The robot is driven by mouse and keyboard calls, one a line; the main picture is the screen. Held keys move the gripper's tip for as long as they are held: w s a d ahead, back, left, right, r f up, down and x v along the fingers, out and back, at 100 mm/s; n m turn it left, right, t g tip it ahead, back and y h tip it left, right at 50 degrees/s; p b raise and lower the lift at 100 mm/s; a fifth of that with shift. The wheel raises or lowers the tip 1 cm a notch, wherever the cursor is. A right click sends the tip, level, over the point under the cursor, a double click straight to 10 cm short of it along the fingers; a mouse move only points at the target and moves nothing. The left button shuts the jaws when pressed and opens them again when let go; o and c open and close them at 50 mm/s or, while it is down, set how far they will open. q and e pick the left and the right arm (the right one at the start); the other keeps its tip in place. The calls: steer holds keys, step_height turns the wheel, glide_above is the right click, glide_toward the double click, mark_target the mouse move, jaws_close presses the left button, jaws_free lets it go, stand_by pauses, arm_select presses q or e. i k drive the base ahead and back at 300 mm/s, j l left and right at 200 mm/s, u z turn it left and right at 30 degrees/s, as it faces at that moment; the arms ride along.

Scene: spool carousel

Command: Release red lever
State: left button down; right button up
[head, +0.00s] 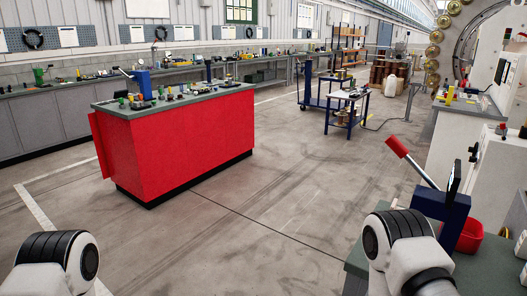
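The red lever (397,147) has a thick red grip on a thin metal rod. It slants up and to the left from a blue device (441,206) on a grey-green bench at the lower right. A dark upright part (454,182) stands at the top of the device; I cannot tell what it is. My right arm's white and black joint stands in front of the device and hides its lower part. My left arm's joint shows at the lower left, far from the lever. Neither gripper's fingers show. Nothing visible touches the red grip.
A red bin (469,236) sits behind the blue device. A red cabinet (180,140) with small tools on top stands at the left centre. A blue cart (347,112) stands farther back. White machinery (495,172) stands at the right. The concrete floor between is clear.

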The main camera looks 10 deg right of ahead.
mark_target(502, 125)
steer(key=i+j+u, duration=0.15)
steer(key=i+u, duration=0.9)
steer(key=i+z, duration=0.8)
steer(key=i+j+z, duration=0.25)
steer(key=i+z, duration=0.15)
steer(key=i+l+z, duration=0.25)
steer(key=i+z, duration=0.15)
steer(key=i, duration=0.15)
steer(key=i+l+z, duration=0.1)
steer(key=i+z, duration=0.3)
steer(key=i+j+z, duration=0.15)
steer(key=i+z, duration=0.3)
steer(key=i, duration=0.2)
steer(key=i+z, duration=0.35)
steer(key=i, duration=0.25)
steer(key=i+j+z, duration=0.1)
steer(key=i+z, duration=0.2)
steer(key=i, duration=0.3)
steer(key=i+j+z, duration=0.35)
steer(key=i, duration=0.2)
steer(key=i+l+z, duration=0.35)
steer(key=i+l, duration=0.2)
steer(key=i+l+z, duration=0.4)
steer(key=i, duration=0.2)
steer(key=i+l, duration=0.15)
steer(key=l, duration=0.05)
